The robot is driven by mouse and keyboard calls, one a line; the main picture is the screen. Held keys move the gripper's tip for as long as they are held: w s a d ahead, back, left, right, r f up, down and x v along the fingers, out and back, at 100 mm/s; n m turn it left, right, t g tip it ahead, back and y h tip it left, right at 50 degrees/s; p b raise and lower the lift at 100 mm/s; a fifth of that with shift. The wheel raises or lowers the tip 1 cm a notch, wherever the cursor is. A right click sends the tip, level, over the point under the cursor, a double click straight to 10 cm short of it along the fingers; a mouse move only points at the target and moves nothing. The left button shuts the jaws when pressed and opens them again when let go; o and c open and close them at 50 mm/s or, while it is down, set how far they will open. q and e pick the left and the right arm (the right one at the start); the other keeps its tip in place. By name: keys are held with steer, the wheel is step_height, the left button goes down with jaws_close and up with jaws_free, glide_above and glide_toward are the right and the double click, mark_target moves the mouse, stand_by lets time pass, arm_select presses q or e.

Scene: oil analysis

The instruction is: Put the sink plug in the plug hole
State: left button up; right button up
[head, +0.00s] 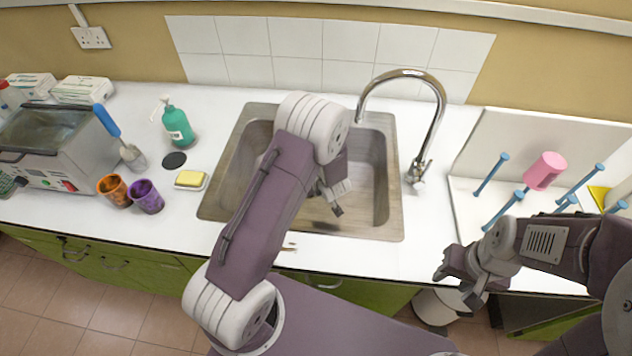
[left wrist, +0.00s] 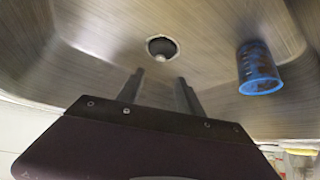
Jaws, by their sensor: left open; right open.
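A flat black disc, which looks like the sink plug (head: 174,160), lies on the white counter left of the sink, near the soap dish. The steel sink (head: 222,190) is in the middle of the head view. The plug hole (left wrist: 162,47) shows in the left wrist view as a dark round opening in the basin floor; my left arm hides it in the head view. My left gripper (head: 338,207) is over the basin, open and empty, its fingers (left wrist: 161,88) pointing toward the hole. My right gripper (head: 456,284) is open and empty by the counter's front edge.
A blue cup (left wrist: 258,68) is in the basin beside the hole. The tap (head: 420,165) stands right of the basin. A green soap bottle (head: 177,126), yellow sponge (head: 190,178), orange cup (head: 113,190) and purple cup (head: 147,197) surround the disc. A pegged drying rack (head: 468,215) is at right.

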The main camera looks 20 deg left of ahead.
arm_select(q)
steer(key=s+d+r+m+h, duration=0.3)
steer(key=s+d+r+h, duration=0.2)
steer(key=d+r, duration=0.15)
steer(key=s+r+m+g, duration=0.1)
steer(key=s, duration=0.2)
steer(key=s+r+m+g, duration=0.1)
steer(key=s, duration=0.2)
steer(key=s+r+g, duration=0.1)
steer(key=s+r, duration=0.1)
steer(key=s, duration=0.1)
steer(key=shift+s+d+m, duration=0.1)
steer(key=shift+s+m, duration=0.2)
steer(key=shift+m, duration=0.1)
steer(key=shift+m+g, duration=0.7)
steer(key=shift+g, duration=0.2)
steer(key=s, duration=0.2)
steer(key=s+a+r, duration=0.1)
steer(key=s, duration=0.1)
steer(key=s+a, duration=0.1)
steer(key=s, duration=0.1)
steer(key=shift+s+a+r, duration=0.15)
steer(key=shift+s+r, duration=0.1)
steer(key=shift+s, duration=0.15)
